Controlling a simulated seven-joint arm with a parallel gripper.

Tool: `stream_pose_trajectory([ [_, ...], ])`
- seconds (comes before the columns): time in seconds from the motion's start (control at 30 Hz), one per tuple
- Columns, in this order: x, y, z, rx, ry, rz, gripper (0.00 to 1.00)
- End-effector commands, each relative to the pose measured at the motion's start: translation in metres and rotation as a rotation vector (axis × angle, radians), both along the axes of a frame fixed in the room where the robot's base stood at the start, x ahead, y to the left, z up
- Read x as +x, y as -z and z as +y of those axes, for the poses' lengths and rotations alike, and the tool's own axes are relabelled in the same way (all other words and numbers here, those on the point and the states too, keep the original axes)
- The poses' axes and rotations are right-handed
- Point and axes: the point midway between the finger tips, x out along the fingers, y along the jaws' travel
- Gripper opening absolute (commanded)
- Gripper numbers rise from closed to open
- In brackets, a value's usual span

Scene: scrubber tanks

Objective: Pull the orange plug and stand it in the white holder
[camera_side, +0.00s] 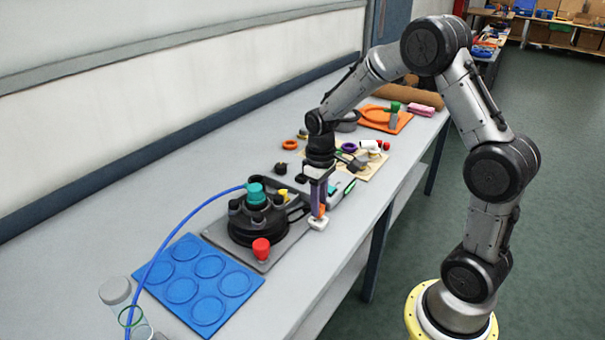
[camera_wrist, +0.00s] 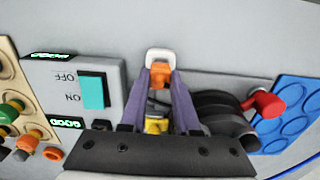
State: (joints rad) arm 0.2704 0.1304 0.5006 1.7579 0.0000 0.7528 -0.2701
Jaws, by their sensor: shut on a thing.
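The orange plug (camera_side: 321,211) is between the fingertips of my gripper (camera_side: 318,205), which is shut on it. The white holder (camera_side: 318,224) stands on the bench near its front edge, directly below the plug in the side view. In the wrist view, the plug (camera_wrist: 160,76) shows between the purple fingers of my gripper (camera_wrist: 160,80), and the white holder (camera_wrist: 158,55) shows just beyond it. The plug overlaps the holder's edge there. I cannot tell whether its lower end is inside the holder or just above it.
The black tank unit (camera_side: 257,225) with a teal cap and red knob (camera_side: 261,248) stands left of my gripper. A blue tray (camera_side: 201,285) lies farther left. A grey switch box (camera_wrist: 75,90) with a teal rocker and a board of colored fittings (camera_wrist: 25,120) are nearby.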

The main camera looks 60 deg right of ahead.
Motion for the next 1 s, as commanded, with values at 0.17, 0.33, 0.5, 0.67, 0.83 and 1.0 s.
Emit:
stream_pose_trajectory([
  [0.17,0.0,0.0,0.0,0.0,0.0,0.0,0.0],
  [0.33,0.0,0.0,0.0,0.0,0.0,0.0,0.0],
  [0.5,0.0,0.003,0.0,0.0,0.0,0.0,0.0],
  [0.67,0.0,0.009,0.0,0.0,0.0,0.001,0.0],
  [0.83,0.0,0.015,0.0,0.0,0.0,0.001,0.0],
  [1.0,-0.001,0.02,0.0,0.0,0.0,0.001,0.0],
])
